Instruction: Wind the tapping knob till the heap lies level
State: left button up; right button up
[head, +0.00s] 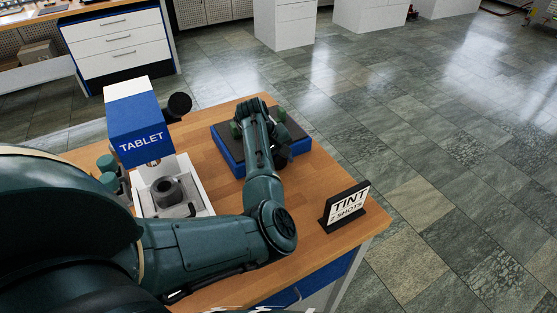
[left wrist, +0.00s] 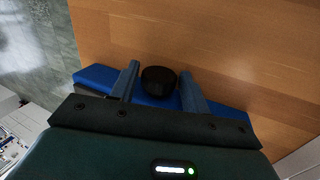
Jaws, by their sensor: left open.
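In the left wrist view a round black knob (left wrist: 159,80) sits at a blue base (left wrist: 95,76). My left gripper (left wrist: 159,70) is open, with one finger on each side of the knob and small gaps showing. In the head view my left arm reaches over a blue unit with a dark top (head: 229,160) and hides much of it, including the fingertips. A blue and white press marked TABLET (head: 140,130) has a dark round knob (head: 180,104) on its side. A grey cup (head: 167,190) stands in its white base. I cannot make out the heap. My right gripper is not in view.
A small black stand with a TINT sign (head: 345,206) is near the right edge of the wooden table (head: 310,200). White drawer units (head: 118,45) stand beyond, across open tiled floor.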

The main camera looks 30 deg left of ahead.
pick_arm(q)
jog(key=c, duration=0.7)
jog(key=shift+w+d+r+g+y, duration=0.1)
jog(key=shift+w+g+y, duration=0.1)
jog(key=shift+g+y, duration=0.75)
jog(key=shift+w+g, duration=0.1)
jog(key=shift+g, duration=0.75)
jog(key=shift+w+d+g+y+b, duration=0.1)
jog(key=shift+g+y+b, duration=0.35)
jog(key=shift+g+b, duration=0.45)
jog(key=shift+b, duration=0.2)
jog(key=shift+y, duration=0.3)
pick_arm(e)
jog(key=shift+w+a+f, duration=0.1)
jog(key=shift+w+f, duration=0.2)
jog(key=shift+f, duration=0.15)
